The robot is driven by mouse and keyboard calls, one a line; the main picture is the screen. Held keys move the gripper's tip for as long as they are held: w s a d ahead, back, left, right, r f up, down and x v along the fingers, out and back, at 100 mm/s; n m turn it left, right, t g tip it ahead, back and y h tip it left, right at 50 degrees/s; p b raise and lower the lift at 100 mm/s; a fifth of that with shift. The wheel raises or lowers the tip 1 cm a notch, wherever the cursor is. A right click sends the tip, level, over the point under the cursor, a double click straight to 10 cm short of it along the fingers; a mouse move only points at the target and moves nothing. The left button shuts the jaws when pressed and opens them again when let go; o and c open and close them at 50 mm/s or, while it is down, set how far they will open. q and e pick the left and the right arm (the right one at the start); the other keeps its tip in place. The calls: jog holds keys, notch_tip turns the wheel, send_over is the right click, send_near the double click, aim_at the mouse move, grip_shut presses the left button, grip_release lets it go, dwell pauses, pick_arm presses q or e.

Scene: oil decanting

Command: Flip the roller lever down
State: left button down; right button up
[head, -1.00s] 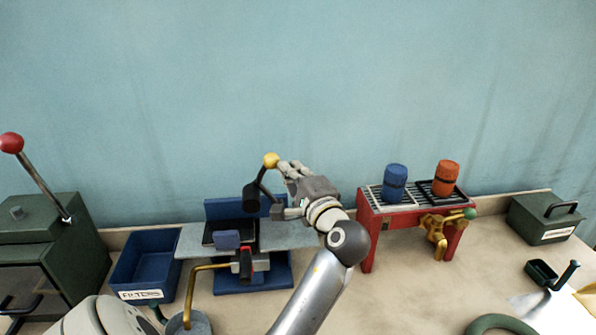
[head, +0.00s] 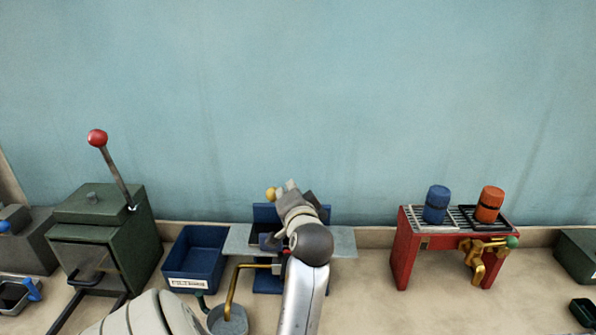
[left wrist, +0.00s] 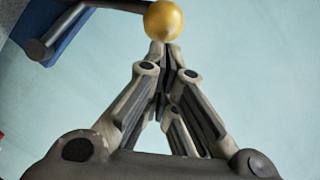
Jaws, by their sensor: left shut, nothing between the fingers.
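The roller lever ends in a yellow ball knob (head: 271,194), just above the left part of the blue roller press (head: 262,213). The knob also shows at the top of the left wrist view (left wrist: 164,20). My left gripper (head: 288,185) is beside the knob, to its right in the head view, and covers much of the press. In the left wrist view its fingers (left wrist: 165,48) are shut and empty, with the tips at the knob; I cannot tell whether they touch. A dark rod runs left from the knob to the dark cylinder (left wrist: 40,50). My right gripper is not in view.
A blue bin (head: 195,262) and a green box with a red-knobbed lever (head: 97,138) stand left of the press. A red stand (head: 404,250) with a blue canister (head: 437,204) and an orange canister (head: 489,205) stands right. The bench between press and stand is clear.

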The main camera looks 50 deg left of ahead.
pick_arm(q)
jog(key=shift+s+a+f, duration=0.25)
jog(key=shift+s+f, duration=0.15)
jog(key=shift+f, duration=0.05)
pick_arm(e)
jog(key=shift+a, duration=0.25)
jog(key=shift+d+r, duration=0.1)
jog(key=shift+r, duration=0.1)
